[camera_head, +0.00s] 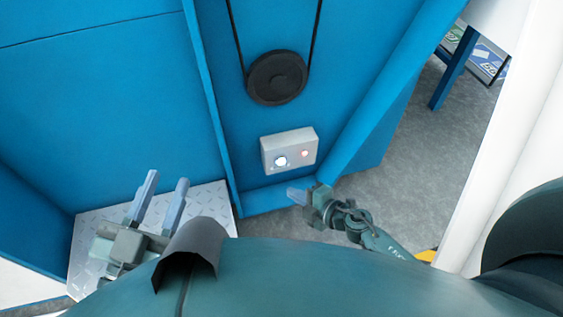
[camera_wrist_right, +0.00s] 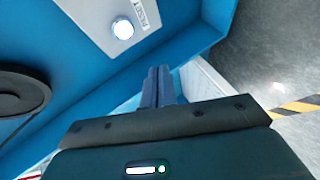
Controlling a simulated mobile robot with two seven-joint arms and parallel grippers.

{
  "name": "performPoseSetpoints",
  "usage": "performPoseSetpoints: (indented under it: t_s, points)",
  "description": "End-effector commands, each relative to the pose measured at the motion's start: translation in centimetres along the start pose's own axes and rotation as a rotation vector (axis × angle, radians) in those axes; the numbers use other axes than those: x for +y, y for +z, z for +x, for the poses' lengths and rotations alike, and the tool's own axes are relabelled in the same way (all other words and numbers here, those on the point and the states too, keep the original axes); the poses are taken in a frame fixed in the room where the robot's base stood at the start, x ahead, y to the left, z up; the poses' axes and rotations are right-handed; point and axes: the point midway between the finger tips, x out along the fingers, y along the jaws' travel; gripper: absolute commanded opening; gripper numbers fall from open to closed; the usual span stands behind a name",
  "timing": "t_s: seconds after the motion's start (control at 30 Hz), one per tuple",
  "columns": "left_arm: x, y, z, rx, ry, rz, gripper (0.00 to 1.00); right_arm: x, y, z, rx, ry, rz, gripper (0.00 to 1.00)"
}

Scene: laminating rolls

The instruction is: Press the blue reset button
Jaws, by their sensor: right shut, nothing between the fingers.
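The reset button (camera_head: 281,161) is a round, white-glowing button with a bluish rim. It sits on the left of a light grey box (camera_head: 289,137) on the blue machine. The right wrist view shows the button (camera_wrist_right: 123,28) beside a label that appears to read RESET. My right gripper (camera_head: 292,193) is shut and empty, below the box and apart from the button. In the right wrist view its closed fingers (camera_wrist_right: 158,72) point toward the panel's lower edge, with the button up and left of them. My left gripper (camera_head: 165,182) is open and empty at the lower left.
A small red-lit button (camera_head: 305,153) is on the same box, right of the reset button. A black pulley (camera_head: 277,77) with a belt is above. A blue ridge (camera_head: 385,90) runs along the right. Grey floor (camera_head: 385,195) is open at right; a metal tread plate (camera_head: 84,245) lies lower left.

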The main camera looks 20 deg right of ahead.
Motion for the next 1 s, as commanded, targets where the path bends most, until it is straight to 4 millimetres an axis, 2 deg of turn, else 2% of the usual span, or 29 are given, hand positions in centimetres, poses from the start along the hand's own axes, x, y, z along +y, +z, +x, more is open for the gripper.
performPoseSetpoints:
  t_s: [0.3, 0.5, 1.0]
  points:
    - [0.1, 0.1, 0.0, 0.009, 0.001, -0.020, 0.32, 2.0, 2.0, 3.7, 0.000, 0.002, 0.000, 0.00]
    - [0.1, 0.0, 0.0, 0.012, 0.003, -0.024, 0.32, 2.8, 2.7, 5.1, 0.000, 0.001, 0.001, 0.00]
    - [0.2, -0.1, 0.1, 0.012, 0.007, -0.023, 0.32, 3.0, 2.9, 5.5, 0.000, 0.000, 0.001, 0.00]
